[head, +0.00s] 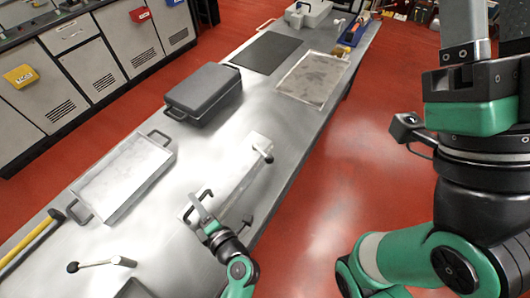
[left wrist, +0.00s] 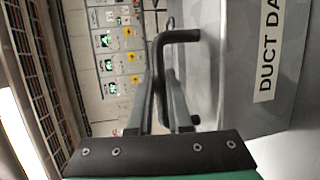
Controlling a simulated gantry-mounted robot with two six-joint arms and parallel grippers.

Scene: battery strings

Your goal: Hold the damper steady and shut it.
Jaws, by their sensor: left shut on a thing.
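The damper (head: 240,178) is a long grey metal duct box on the steel bench, with a black handle (head: 187,212) at its near left end. A short lever with a black knob (head: 268,156) stands at its far right end. My left gripper (head: 203,209) is shut on that handle. In the left wrist view the fingers reach along the bent black handle (left wrist: 178,36), beside the grey damper wall (left wrist: 235,110). That wall bears a label (left wrist: 266,62) reading "DUCT DA", cut off by the edge. My right arm fills the right side; its gripper fingers are not visible.
A dark lidded case (head: 203,92) and a shallow metal tray (head: 113,190) stand left of the damper. A loose lever (head: 100,264) and yellow-handled tool (head: 30,245) lie near the front. A dark mat (head: 266,52) and grey sheet (head: 312,78) lie farther back.

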